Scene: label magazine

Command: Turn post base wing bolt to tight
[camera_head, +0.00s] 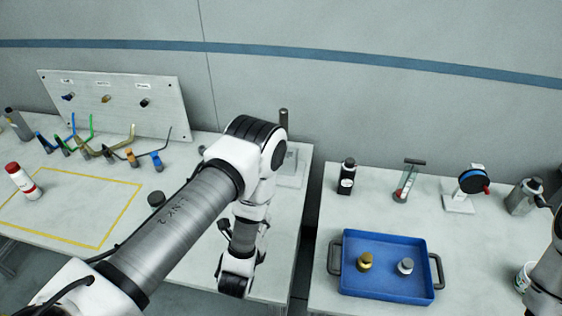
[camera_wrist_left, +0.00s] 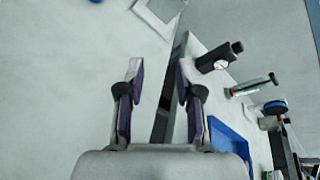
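A dark upright post (camera_head: 284,118) stands at the back right of the left table, partly behind my left arm. A pale square base plate (camera_head: 293,178) shows on the table near it; a corner of a similar plate shows at the top of the left wrist view (camera_wrist_left: 166,8). I cannot make out a wing bolt in either view. My left gripper (camera_head: 235,285) points down over the front right of the left table. In the left wrist view its fingers (camera_wrist_left: 160,75) are apart with nothing between them. My right gripper is out of view; only part of my right arm shows.
A blue tray (camera_head: 385,292) with a gold and a silver weight sits on the right table. A gap separates the tables. A board (camera_head: 120,115) and colored hooks occupy the left table.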

